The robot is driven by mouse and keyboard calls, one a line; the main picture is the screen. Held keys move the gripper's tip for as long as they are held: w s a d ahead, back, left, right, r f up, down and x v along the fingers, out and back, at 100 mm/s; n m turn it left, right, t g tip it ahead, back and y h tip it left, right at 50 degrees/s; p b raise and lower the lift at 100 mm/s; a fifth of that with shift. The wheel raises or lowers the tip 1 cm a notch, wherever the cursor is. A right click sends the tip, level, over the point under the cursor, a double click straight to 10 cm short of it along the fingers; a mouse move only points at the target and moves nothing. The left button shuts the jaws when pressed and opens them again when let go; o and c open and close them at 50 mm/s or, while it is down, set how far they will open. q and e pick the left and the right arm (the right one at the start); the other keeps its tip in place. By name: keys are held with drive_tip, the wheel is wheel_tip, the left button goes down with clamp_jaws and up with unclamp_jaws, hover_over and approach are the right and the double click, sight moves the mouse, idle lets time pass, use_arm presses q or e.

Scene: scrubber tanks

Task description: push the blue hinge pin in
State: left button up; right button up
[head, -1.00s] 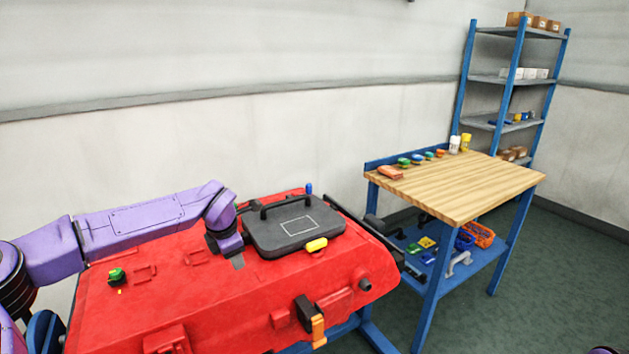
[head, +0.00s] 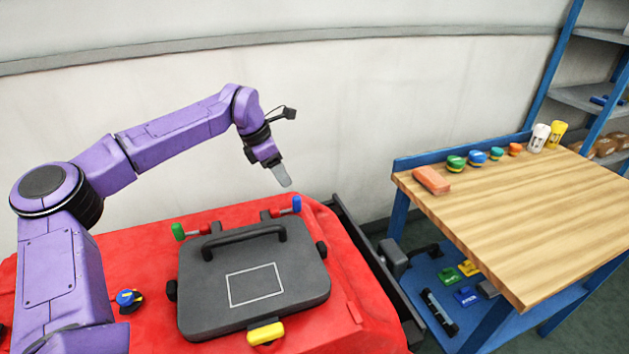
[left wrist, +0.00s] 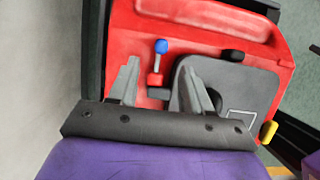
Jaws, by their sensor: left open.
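In the left wrist view the blue pin (left wrist: 161,46) shows ahead of my fingers, near a red hinge block. A green pin (head: 178,232) sits at the lid's back left. My left gripper (head: 285,183) is open and empty, above and slightly left of the blue pin, apart from it. In the left wrist view its two fingers (left wrist: 160,78) are spread. My right gripper is not in view.
The lid has a black handle (head: 243,235) and a yellow latch (head: 265,334) at its front. A blue knob (head: 129,300) is left of the lid. A wooden workbench (head: 520,220) stands to the right. The wall is behind the scrubber.

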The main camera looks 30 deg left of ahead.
sight(296, 196)
use_arm(q)
drive_tip(key=x, duration=0.4)
drive_tip(key=shift+s+d+f+p, duration=0.25)
drive_tip(key=shift+s+f+p, duration=0.05)
drive_tip(key=shift+p, duration=0.05)
drive_tip(key=x, duration=0.5)
drive_tip(key=shift+w+f, duration=0.15)
drive_tip(key=shift+w, duration=0.25)
drive_tip(key=shift+s, duration=0.1)
clamp_jaws()
